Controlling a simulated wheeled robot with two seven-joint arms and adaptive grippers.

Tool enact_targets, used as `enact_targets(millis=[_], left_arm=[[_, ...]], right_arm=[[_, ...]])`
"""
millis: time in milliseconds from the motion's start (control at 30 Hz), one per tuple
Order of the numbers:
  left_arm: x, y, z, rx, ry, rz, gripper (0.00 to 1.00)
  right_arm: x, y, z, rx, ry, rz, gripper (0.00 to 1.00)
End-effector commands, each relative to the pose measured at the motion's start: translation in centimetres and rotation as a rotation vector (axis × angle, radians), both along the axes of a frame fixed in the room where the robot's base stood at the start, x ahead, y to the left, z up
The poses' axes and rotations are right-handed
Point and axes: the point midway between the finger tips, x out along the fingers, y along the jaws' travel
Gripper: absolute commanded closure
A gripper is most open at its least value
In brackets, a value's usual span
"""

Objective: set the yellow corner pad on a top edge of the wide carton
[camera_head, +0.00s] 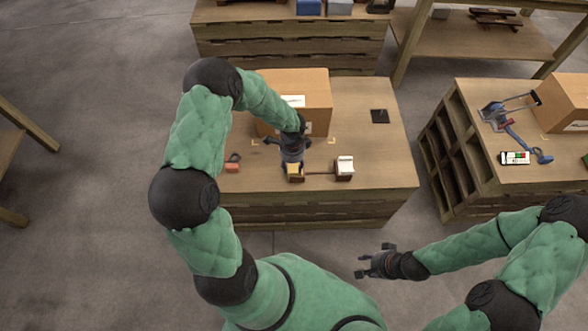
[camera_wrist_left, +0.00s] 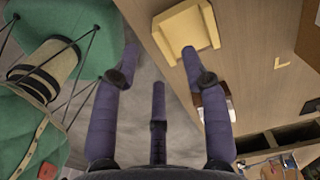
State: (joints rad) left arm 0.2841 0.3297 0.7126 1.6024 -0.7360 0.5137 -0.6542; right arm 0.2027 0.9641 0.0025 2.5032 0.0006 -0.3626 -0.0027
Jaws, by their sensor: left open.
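The yellow corner pad (camera_head: 294,171) is near the front of the middle table, in front of the wide carton (camera_head: 310,88). The carton is closed, with a white label, and my left arm hides part of it. My left gripper (camera_head: 292,160) points down right at the pad. In the left wrist view the pad (camera_wrist_left: 179,27) is L-shaped, and one open finger of the left gripper (camera_wrist_left: 155,70) overlaps its edge; the pad is not between the fingers. My right gripper (camera_head: 378,262) is off the table's front edge, empty, with its fingers apart.
A small white-topped box (camera_head: 344,167) stands right of the pad. A red item (camera_head: 232,164) lies to the left, and a dark flat square (camera_head: 380,116) lies at the right. Yellow corner marks (camera_head: 331,142) are on the tabletop.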

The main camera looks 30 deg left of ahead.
Motion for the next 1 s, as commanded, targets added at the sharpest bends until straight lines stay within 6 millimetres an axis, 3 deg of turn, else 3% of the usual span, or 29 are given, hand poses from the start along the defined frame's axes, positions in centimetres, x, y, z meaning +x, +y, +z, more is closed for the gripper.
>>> enact_targets(millis=[433,700,867,1000], left_arm=[[-0.1,-0.2,-4.9,-0.001,-0.001,0.001,0.55],[0.0,-0.2,-5.1,-0.001,-0.002,0.000,0.55],[0.0,-0.2,-5.1,-0.001,-0.002,0.000,0.97],[0.0,-0.2,-5.1,-0.001,-0.002,0.000,1.00]], right_arm=[[0.0,0.0,-2.8,0.000,0.000,0.000,0.60],[0.0,0.0,-2.8,0.000,0.000,0.000,0.60],[0.0,0.0,-2.8,0.000,0.000,0.000,0.60],[0.0,0.0,-2.8,0.000,0.000,0.000,0.60]])
